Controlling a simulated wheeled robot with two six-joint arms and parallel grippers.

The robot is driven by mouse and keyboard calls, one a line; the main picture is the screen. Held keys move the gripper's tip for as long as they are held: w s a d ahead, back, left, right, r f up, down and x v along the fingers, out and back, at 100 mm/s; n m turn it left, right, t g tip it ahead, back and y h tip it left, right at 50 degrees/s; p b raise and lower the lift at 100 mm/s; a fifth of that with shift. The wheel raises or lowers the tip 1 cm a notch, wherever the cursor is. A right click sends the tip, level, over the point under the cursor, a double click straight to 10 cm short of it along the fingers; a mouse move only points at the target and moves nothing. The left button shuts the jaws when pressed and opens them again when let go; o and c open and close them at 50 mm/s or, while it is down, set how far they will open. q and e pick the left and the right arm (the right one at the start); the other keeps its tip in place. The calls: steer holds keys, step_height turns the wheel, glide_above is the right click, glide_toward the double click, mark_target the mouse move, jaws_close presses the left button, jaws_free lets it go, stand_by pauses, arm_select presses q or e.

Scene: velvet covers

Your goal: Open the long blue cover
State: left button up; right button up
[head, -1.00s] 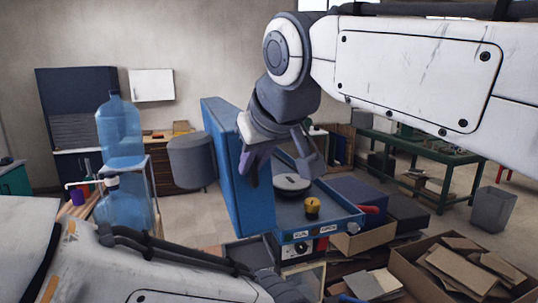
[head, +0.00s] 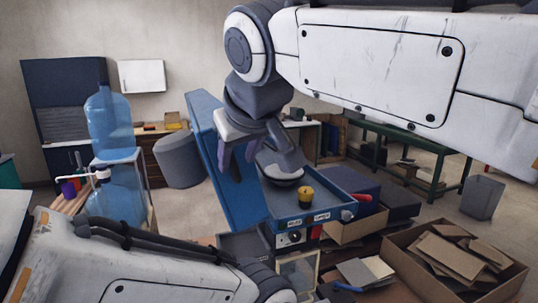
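The long blue cover (head: 222,172) stands raised on the left side of a blue box (head: 330,205), leaning to the left, so the box is open. Inside the box are a dark round disc (head: 284,180) and a yellow knob (head: 305,197). My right gripper (head: 256,163) hangs over the box with its fingers spread. One side of it is close to the inner face of the cover, and the other finger is in front of the disc. I cannot tell whether it touches the cover. My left arm crosses the bottom left, and its gripper is out of view.
A water jug (head: 109,125) on a stand is at the left. A grey bin (head: 180,160) stands behind the cover. A cardboard box of scraps (head: 452,262) is at the lower right. A green workbench (head: 400,145) is behind. The floor between them is partly free.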

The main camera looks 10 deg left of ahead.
steer(key=shift+s+r, duration=0.1)
steer(key=shift+s+d+r, duration=0.15)
steer(key=shift+s+r, duration=0.05)
steer(key=shift+r, duration=0.15)
steer(key=b+v, duration=0.1)
steer(key=v, duration=0.8)
steer(key=shift+s, duration=0.15)
steer(key=shift+d+r, duration=0.1)
